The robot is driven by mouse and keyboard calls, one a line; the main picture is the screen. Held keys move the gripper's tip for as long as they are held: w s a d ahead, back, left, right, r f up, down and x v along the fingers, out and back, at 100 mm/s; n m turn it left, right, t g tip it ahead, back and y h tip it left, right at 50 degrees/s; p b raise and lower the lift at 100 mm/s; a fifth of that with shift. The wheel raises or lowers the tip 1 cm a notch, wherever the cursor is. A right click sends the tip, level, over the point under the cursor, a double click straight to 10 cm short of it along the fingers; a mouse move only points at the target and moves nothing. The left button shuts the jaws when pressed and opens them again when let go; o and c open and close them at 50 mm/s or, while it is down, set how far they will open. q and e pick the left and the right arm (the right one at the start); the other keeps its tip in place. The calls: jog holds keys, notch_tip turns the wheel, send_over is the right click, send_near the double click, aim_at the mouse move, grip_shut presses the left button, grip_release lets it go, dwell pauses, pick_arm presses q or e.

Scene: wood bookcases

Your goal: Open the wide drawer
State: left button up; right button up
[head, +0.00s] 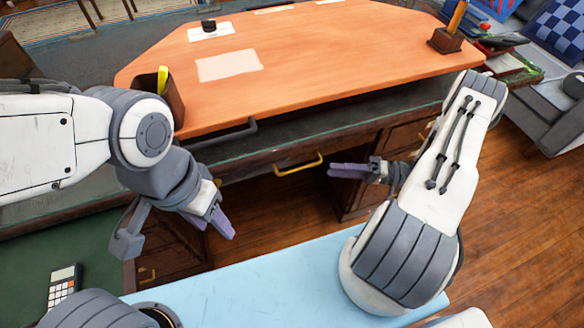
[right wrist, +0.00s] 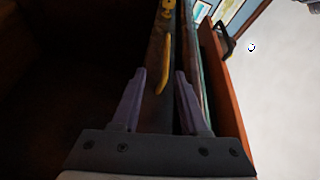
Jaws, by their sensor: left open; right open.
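The wide drawer (head: 252,171) is a dark wood front under the desk's top, with a yellow bar handle (head: 298,163) on it. The drawer looks shut. My right gripper (head: 331,169) is open, just right of the handle, with its fingers pointing left toward it. In the right wrist view, the yellow handle (right wrist: 162,75) appears between the two spread purple fingertips, and no contact shows. My left gripper (head: 226,228) is open and empty, lower left of the handle and apart from the drawer.
The orange desk top (head: 310,60) has a dark handle (head: 222,135) on its near edge, above the drawer. A pencil cup (head: 172,105) stands at its left. A light blue surface (head: 260,275) and a calculator (head: 64,284) lie nearer. Open floor (head: 265,215) is below the drawer.

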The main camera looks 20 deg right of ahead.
aim_at(302, 168)
jog(key=x, duration=0.6)
jog(key=r+p+x, duration=0.1)
jog(key=x, duration=0.3)
jog(key=shift+s+a, duration=0.15)
jog(key=shift+s, duration=0.1)
grip_shut()
dwell(1.0)
